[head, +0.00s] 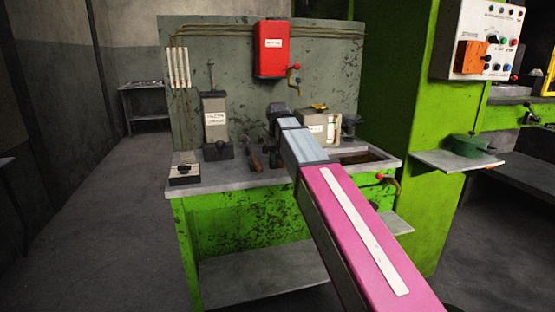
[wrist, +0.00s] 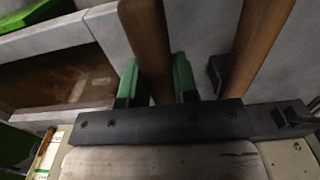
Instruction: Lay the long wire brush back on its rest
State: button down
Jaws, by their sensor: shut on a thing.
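In the wrist view, my gripper (wrist: 157,82) is shut on a wooden handle, which I take to be the long wire brush (wrist: 147,40). In the head view my arm reaches over the bench, and the fingers and held brush cannot be made out.
A second wooden handle (wrist: 262,42) lies close to the right of my fingers. The bench (head: 222,182) has a brown recess (head: 362,157) at its right. A red box (head: 271,48) hangs on the back panel. Grey units (head: 215,118) and a switch box (head: 184,174) stand at the left.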

jog(key=shift+f, duration=0.5)
jog(key=c, duration=0.8)
grip_release()
